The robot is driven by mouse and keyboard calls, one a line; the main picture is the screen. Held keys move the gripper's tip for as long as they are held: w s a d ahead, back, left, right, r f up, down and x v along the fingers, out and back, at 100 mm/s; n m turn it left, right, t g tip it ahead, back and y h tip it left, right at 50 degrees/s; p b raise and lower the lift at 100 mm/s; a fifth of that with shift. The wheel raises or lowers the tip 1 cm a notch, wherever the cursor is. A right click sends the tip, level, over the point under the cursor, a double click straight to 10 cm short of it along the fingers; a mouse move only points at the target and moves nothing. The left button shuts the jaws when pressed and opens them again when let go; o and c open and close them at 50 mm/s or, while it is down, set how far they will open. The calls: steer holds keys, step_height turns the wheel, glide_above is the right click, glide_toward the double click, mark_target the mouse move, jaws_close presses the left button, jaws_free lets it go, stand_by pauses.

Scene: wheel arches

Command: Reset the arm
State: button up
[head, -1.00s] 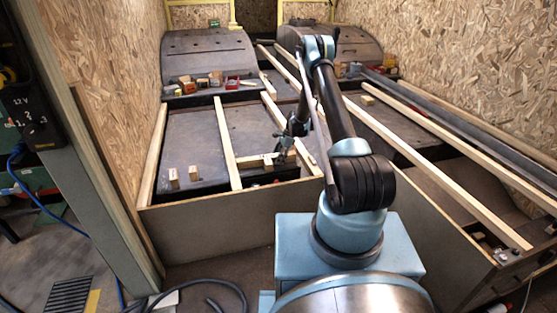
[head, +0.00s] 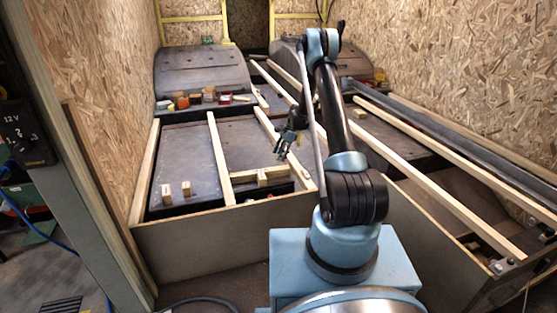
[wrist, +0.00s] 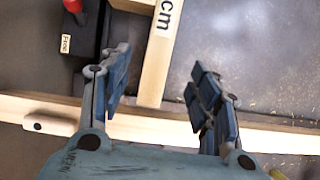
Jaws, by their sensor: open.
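My gripper (head: 281,149) hangs open and empty over the left bay, above and behind a small wooden block piece (head: 272,174) by the front edge. In the wrist view my gripper (wrist: 157,75) has its two blue-padded fingers spread wide apart. A pale wooden piece marked "cm" (wrist: 159,55) shows beyond them, in the gap, and does not look gripped. My arm rises from the blue base and bends over toward the bay.
Long wooden battens (head: 219,160) cross the bays. Two small upright blocks (head: 186,187) stand at the front left. Small items line the foot of the left wheel arch (head: 203,70). In the wrist view, a red-topped part (wrist: 73,6) sits by a black labelled piece.

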steer(key=shift+r, duration=0.15)
steer(key=s+d+r+n+t+h, duration=0.1)
steer(key=s+d+r+n, duration=0.3)
steer(key=s+r, duration=0.95)
steer(key=s+d+r+n+t+h, duration=0.1)
steer(key=s+d+r+n, duration=0.25)
steer(key=s+r, duration=1)
steer(key=s+d+r+n+h, duration=0.1)
steer(key=s+d+r+n, duration=0.15)
steer(key=s, duration=0.45)
steer(key=s+d+r+n, duration=0.1)
steer(key=s+r, duration=0.2)
steer(key=s, duration=0.4)
steer(key=s+d+f+n, duration=0.1)
steer(key=s+f+n, duration=0.1)
steer(key=s, duration=0.5)
steer(key=s+d+f+n+t+h, duration=0.1)
steer(key=s+d+f+n, duration=0.1)
steer(key=s+f, duration=0.3)
steer(key=s, duration=0.3)
steer(key=shift+d, duration=0.2)
steer(key=shift+c, duration=0.2)
